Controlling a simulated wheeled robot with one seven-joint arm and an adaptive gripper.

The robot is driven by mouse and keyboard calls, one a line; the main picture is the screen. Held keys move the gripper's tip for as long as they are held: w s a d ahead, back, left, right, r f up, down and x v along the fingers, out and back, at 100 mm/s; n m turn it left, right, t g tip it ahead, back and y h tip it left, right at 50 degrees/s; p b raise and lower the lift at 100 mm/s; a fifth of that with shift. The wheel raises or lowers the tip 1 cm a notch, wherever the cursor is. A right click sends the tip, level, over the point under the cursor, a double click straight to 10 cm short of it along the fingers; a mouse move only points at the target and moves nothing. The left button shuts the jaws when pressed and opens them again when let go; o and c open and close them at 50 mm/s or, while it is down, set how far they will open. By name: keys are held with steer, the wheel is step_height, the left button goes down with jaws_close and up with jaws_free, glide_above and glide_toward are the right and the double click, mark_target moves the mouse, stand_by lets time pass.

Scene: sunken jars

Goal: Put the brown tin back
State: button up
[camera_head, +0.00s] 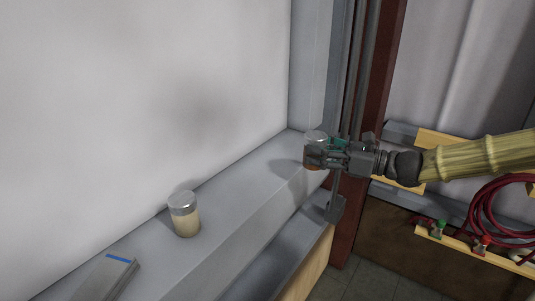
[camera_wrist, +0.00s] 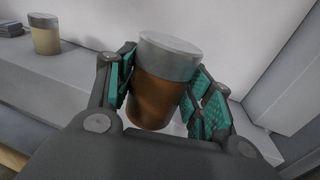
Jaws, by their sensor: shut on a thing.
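The brown tin (camera_wrist: 157,95) has a grey lid and a brown body. It stands roughly upright between the teal pads of my gripper (camera_wrist: 160,92) in the wrist view, and the gripper is shut on it. In the head view the brown tin (camera_head: 313,146) shows at the end of my gripper (camera_head: 322,155), over the far end of the grey ledge (camera_head: 235,190). My fingers hide part of it there. I cannot tell whether its base touches the ledge.
A cream jar with a grey lid (camera_head: 184,215) stands nearer on the ledge; it also shows in the wrist view (camera_wrist: 45,36). A grey block with a blue stripe (camera_head: 108,277) lies at the near end. A red cable coil (camera_head: 490,210) is at right. The ledge between jar and gripper is clear.

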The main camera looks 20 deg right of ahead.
steer(key=shift+w+a+f, duration=0.1)
steer(key=shift+a+f, duration=0.1)
steer(key=shift+a, duration=0.25)
steer(key=shift+w+a+f, duration=0.15)
steer(key=shift+w+a, duration=0.3)
steer(key=shift+w, duration=0.05)
steer(key=shift+w, duration=0.1)
